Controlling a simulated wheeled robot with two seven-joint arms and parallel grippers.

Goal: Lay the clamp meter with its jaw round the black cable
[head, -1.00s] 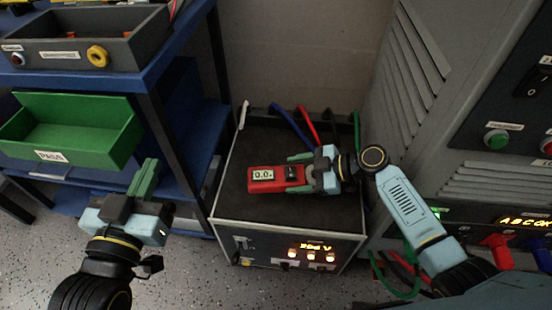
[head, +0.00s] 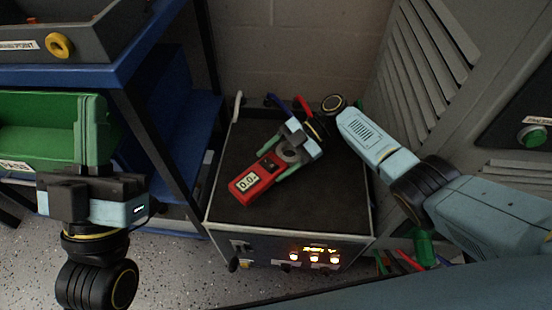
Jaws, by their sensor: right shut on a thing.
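The clamp meter (head: 259,179) is a red body with a pale display, lying tilted over the dark top of the box (head: 236,208). My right gripper (head: 281,163) is shut on it, its green fingers on either side of the meter's upper part. The jaw end points up and right toward the cables and is mostly covered by the gripper. Blue (head: 279,103) and red (head: 304,105) cables stand at the box's back edge. I cannot make out the black cable; my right gripper and wrist cover that spot. My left gripper (head: 91,130) is in front of the green bin; its finger gap is unclear.
A blue shelf (head: 120,75) with the green bin (head: 35,140) and a grey tray (head: 100,25) stands at left. A grey cabinet (head: 440,90) stands close at right. The box's front has lit buttons (head: 315,258). The box top's left and front parts are clear.

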